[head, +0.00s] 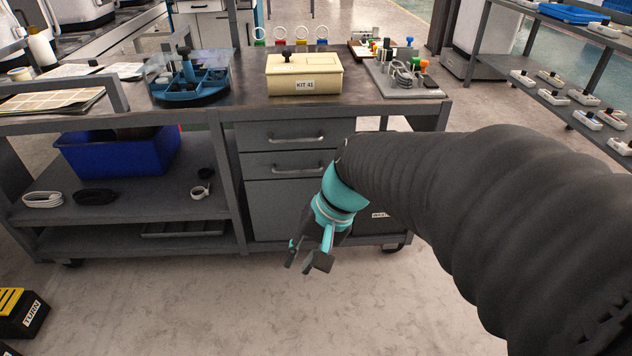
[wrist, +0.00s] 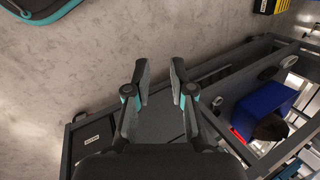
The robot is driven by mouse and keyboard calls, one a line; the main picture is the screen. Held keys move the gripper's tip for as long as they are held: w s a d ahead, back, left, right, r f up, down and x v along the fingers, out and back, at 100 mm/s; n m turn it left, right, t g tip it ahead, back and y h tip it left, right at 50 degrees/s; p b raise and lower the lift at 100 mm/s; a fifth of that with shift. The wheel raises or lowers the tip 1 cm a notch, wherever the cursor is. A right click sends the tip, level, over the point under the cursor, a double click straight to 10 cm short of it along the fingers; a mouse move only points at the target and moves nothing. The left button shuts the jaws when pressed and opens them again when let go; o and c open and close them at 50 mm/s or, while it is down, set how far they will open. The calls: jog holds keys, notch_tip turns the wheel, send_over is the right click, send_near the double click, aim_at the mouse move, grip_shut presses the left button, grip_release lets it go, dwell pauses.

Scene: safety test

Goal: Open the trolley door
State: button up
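The grey trolley (head: 225,125) stands in front of me in the head view. Its cabinet has two drawers with bar handles, an upper drawer (head: 280,134) and a lower drawer (head: 275,164). Below them is a plain door panel (head: 272,208), which looks shut; my arm and gripper hide its right part, and I see no handle on it. My gripper (head: 306,262) points down in front of the door's lower right. In the wrist view its two fingers (wrist: 162,78) are apart with nothing between them; a grey trolley surface (wrist: 160,118) lies beyond.
A blue bin (head: 120,165) and cable coils sit on the left shelf. A cream KIT box (head: 304,78), a blue organizer (head: 190,80) and a connector board (head: 405,78) stand on top. A labelled TURN block (head: 22,312) is lower left. The floor before the trolley is clear.

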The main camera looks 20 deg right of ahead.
jog(key=w+d+f+m+t+y, duration=0.3)
jog(key=w+d+f+m+y, duration=0.1)
jog(key=w+m, duration=0.35)
jog(key=w+d+f+m+t+y, duration=0.3)
jog(key=w+f+m+y, duration=0.25)
jog(key=w, duration=0.35)
jog(key=w+d+f+m+t+h+p, duration=0.15)
jog(key=d+f+m+t+h, duration=0.3)
jog(key=d+f+m, duration=0.45)
jog(key=w+d+f+m+t+h, duration=0.2)
jog(key=d+f+m+t+h, duration=0.3)
jog(key=d, duration=0.6)
jog(key=shift+t+y, duration=0.25)
jog(key=shift+y, duration=0.25)
jog(key=x, duration=0.9)
jog(key=f+p+x, duration=0.1)
jog(key=x, duration=0.3)
jog(key=shift+w+a+f, duration=0.1)
jog(key=shift+w+a, duration=0.05)
jog(key=shift+w, duration=0.2)
grip_shut()
